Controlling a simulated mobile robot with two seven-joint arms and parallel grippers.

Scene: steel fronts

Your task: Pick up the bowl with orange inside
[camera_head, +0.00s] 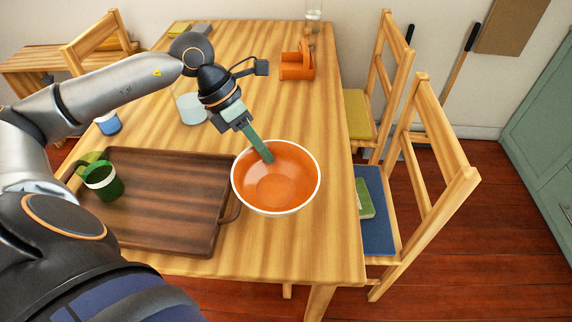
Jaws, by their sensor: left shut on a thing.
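The bowl (276,187) is orange inside with a white rim and looks empty. It is near the right front of the wooden table (316,240), just right of the brown tray. My left gripper (262,151) comes down from the upper left, with its teal fingers at the bowl's far left rim. It is shut on the bowl's rim; one finger shows against the orange inside. I cannot tell whether the bowl rests on the table or is slightly raised. My right gripper is not in view.
A brown tray (165,215) with a green mug (103,181) stands left of the bowl. A glass (190,108), a blue-and-white cup (108,123) and an orange object (298,66) stand farther back. Wooden chairs (432,170) line the right side.

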